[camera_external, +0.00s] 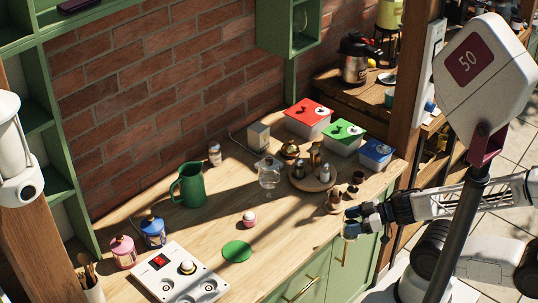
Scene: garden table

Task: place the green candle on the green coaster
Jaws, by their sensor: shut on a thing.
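My gripper (350,224) is at the right, by the counter's front edge, well to the right of the coaster. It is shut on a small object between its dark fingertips. The object is too small and too covered by the fingers to identify. I cannot make out a green candle elsewhere on the counter.
A pink-based cup-like item (249,219) stands just behind the coaster. A white panel with knobs (180,275) is to its left. A green pitcher (190,186), a glass jar (269,175) and a round wooden tray (312,183) stand farther back. The counter right of the coaster is clear.

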